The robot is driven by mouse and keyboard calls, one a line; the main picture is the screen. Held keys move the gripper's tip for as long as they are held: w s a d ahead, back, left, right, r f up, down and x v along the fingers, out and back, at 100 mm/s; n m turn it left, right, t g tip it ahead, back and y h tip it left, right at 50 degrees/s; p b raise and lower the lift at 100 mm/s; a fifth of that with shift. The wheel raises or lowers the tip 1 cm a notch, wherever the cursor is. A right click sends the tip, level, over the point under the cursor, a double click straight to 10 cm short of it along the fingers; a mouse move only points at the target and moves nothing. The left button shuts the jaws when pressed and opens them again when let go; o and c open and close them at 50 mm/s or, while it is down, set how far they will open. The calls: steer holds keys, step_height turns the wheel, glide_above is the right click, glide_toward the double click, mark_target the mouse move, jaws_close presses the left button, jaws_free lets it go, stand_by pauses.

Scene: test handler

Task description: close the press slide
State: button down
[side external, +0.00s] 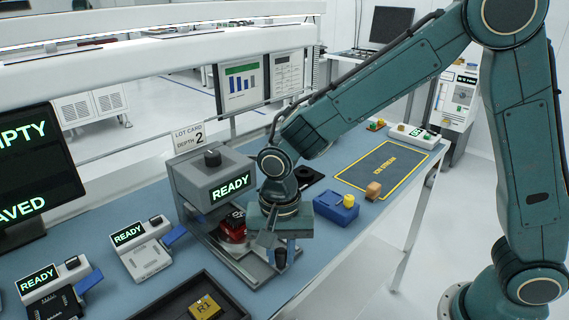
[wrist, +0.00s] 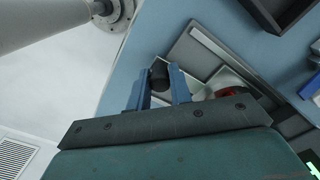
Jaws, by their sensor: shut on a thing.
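The press (side external: 212,180) is a grey housing with a lit READY display and a dark knob on top. Its slide (side external: 246,268) extends out of the housing toward the front right. A black upright handle (side external: 280,258) stands at the slide's outer end. My gripper (side external: 284,250) is at this handle, with the handle between its blue fingers. The wrist view shows the two fingers (wrist: 160,85) on either side of the black handle (wrist: 159,75). A red and black part (side external: 233,226) sits on the slide by the housing; my gripper body partly hides it in the wrist view (wrist: 229,91).
A dark tray (side external: 238,308) with a gold R1 piece lies in front of the press. Two READY units stand at left. The outlined mat (side external: 388,168) is clear.

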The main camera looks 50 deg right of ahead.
mark_target(259, 248)
steer(key=w, duration=0.6)
steer(key=shift+w+r, duration=0.1)
steer(key=shift+w, duration=0.05)
steer(key=c, duration=1.3)
jaws_free()
steer(key=shift+r, duration=0.1)
step_height(259, 248, up, 14)
steer(key=shift+f, duration=0.2)
steer(key=s+d+r+n+t, duration=0.35)
steer(key=s+d+r, duration=0.25)
steer(key=s+d, duration=0.5)
steer(key=s+d+f+n, duration=0.1)
steer(key=s+d, duration=0.1)
steer(key=s, duration=0.2)
steer(key=s+d+f+n+t, duration=0.1)
steer(key=s+d+n, duration=0.1)
steer(key=s, duration=0.2)
steer(key=s+d+f+n+t, duration=0.1)
steer(key=s+d+n, duration=0.1)
steer(key=s, duration=0.2)
steer(key=shift+s+f+n, duration=0.15)
steer(key=shift+f+n, duration=0.1)
